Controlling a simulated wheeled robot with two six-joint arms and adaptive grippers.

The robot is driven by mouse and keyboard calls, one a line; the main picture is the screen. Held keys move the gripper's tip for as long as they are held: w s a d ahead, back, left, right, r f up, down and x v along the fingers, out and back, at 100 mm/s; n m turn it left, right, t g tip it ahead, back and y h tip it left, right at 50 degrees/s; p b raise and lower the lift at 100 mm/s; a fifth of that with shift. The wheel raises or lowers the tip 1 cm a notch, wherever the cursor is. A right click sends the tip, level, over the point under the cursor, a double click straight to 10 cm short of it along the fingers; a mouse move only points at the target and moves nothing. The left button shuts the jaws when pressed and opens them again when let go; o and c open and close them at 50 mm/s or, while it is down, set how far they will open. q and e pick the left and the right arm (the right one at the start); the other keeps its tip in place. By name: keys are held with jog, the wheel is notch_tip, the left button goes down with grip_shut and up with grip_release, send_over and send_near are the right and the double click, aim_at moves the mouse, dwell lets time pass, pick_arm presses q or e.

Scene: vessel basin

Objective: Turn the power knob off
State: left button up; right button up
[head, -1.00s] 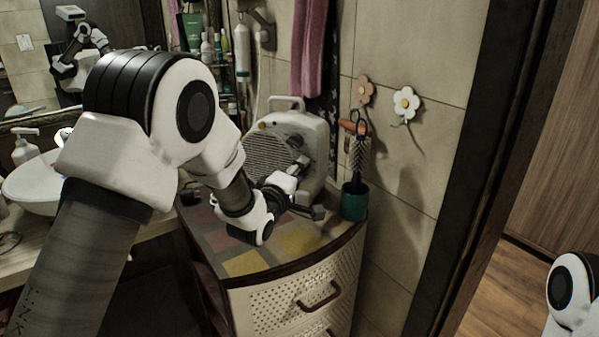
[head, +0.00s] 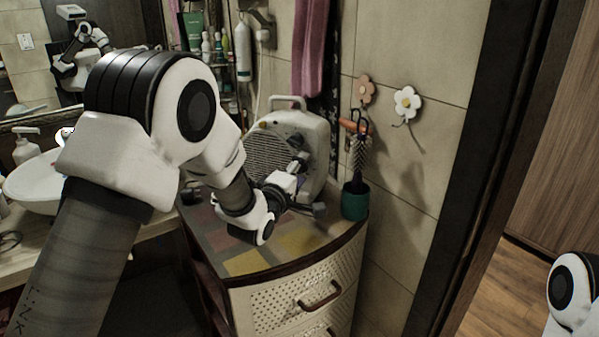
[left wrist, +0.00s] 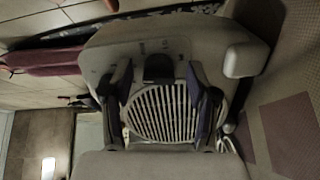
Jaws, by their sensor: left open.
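A pale heater (head: 315,135) with a round grille and a top handle stands on the cabinet. A dark knob (left wrist: 158,66) shows on the heater's panel in the left wrist view, beside the grille and small printed marks. My left gripper (left wrist: 157,78) is open. Its two dark fingers appear on either side of the knob in that view; whether they touch it I cannot tell. My right gripper is out of view.
The cabinet top (head: 245,262) has coloured squares and is clear at the front. A green cup (head: 355,203) holding a brush stands just right of the heater. A white basin (head: 38,185) is at the left, and bottles stand behind. A tiled wall is close on the right.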

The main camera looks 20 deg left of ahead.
pick_arm(q)
jog(key=s+a, duration=0.1)
jog(key=s, duration=1.1)
jog(key=shift+a, duration=0.3)
